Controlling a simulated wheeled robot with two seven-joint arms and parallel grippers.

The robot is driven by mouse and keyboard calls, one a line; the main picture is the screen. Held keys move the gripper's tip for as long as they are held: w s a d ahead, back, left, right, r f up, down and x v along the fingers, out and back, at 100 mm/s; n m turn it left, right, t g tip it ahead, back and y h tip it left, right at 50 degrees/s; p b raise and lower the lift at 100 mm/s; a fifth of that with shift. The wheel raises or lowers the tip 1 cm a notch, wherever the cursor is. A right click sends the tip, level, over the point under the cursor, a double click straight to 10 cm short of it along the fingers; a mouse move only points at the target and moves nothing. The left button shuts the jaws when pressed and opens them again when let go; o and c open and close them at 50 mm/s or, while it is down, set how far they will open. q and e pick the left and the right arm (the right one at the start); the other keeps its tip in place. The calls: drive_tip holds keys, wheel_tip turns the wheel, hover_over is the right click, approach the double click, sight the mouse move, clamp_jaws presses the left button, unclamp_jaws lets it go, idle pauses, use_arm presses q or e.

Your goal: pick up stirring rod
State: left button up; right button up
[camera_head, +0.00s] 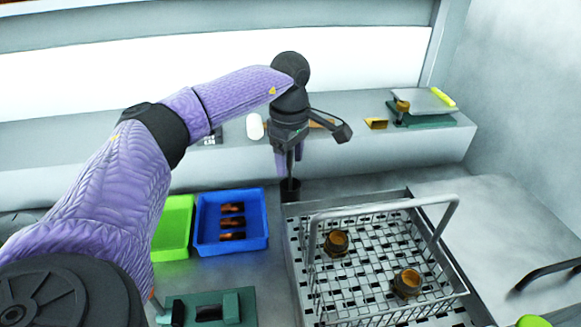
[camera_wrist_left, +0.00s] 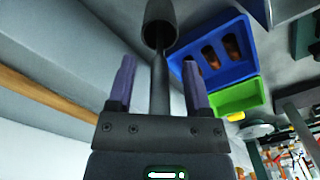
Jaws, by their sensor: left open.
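The stirring rod (camera_wrist_left: 161,88) is a thin dark rod. In the left wrist view it runs between my left gripper's two purple fingers, with a visible gap on each side. Its far end meets a dark cup-shaped piece (camera_wrist_left: 160,22). In the head view this dark piece (camera_head: 290,188) is at the counter, just behind the metal basket, and a short stretch of the rod (camera_head: 290,165) shows above it. My left gripper (camera_head: 288,160) points down there, open, around the rod without gripping it. The rod's upper part is hidden by the gripper. My right gripper is not in view.
A wire basket (camera_head: 386,313) with brown nuts stands right of the rod. A blue tray (camera_head: 258,240) with brown pieces and a green tray (camera_head: 172,228) are at left. A raised ledge (camera_head: 400,160) behind holds a white cylinder (camera_head: 254,126) and a green-based device (camera_head: 425,121).

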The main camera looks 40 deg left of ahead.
use_arm(q)
clamp_jaws()
